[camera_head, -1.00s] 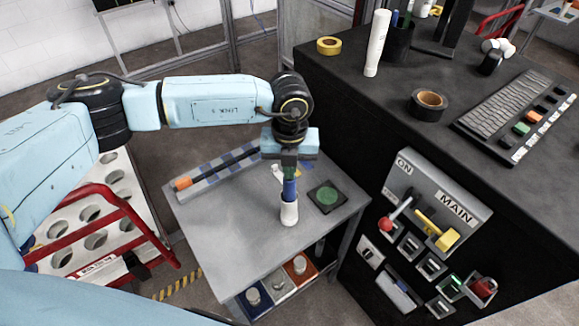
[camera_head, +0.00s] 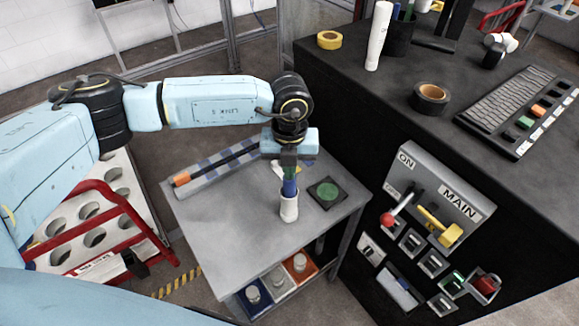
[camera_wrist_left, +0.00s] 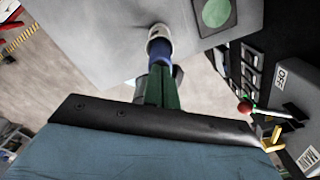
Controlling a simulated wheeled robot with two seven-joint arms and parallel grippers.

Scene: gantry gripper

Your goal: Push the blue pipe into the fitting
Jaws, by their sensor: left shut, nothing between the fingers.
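The blue pipe (camera_head: 289,187) stands upright with its lower end in the white fitting (camera_head: 289,210) on the grey table. My left gripper (camera_head: 289,172) points straight down at the top of the pipe, with its fingers shut and nothing between them. In the left wrist view the green fingers (camera_wrist_left: 161,88) lie in line with the blue pipe (camera_wrist_left: 162,52), and the white fitting (camera_wrist_left: 159,34) is beyond it. The fingertips seem to meet the pipe's top; exact contact is hard to tell. My right gripper is not in view.
A black square with a green disc (camera_head: 326,192) lies right of the fitting. A tray with an orange-ended rod (camera_head: 215,165) lies at the table's back left. The black desk and switch panel (camera_head: 435,205) stand close on the right. The table's front is bare.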

